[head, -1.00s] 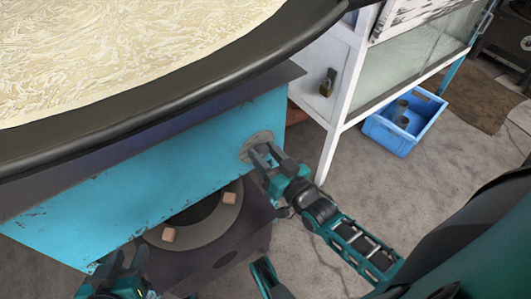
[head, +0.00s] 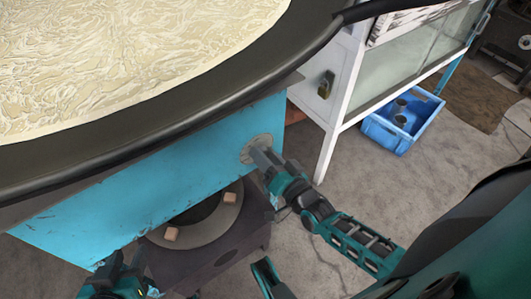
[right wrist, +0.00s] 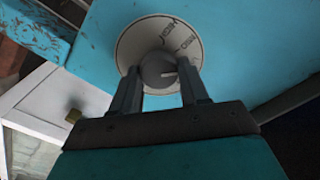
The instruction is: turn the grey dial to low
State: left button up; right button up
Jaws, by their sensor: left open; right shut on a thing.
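The grey dial (right wrist: 157,70) sits on a round pale plate (right wrist: 135,42) on the blue stove panel. The plate carries dark lettering that I see at an angle and cannot read surely. A light pointer mark shows on the dial's right side in the right wrist view. My right gripper (right wrist: 159,76) is shut on the dial, one finger on each side of it. In the head view this gripper (head: 258,156) hides most of the dial, and the plate (head: 248,144) shows behind it. My left gripper (head: 118,274) is open and empty at the lower left, away from the dial.
A burner ring (head: 215,228) with small blocks is below. A white cabinet (head: 335,100) and blue crate (head: 395,140) stand at the right, with bare floor in front.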

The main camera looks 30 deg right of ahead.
pick_arm(q)
jog(key=shift+r, duration=0.1)
pick_arm(e)
jog(key=shift+w+m, duration=0.1)
jog(key=shift+m, duration=1)
pick_arm(q)
jog(key=shift+s, duration=0.1)
pick_arm(e)
jog(key=o, duration=1)
jog(key=shift+o, duration=0.2)
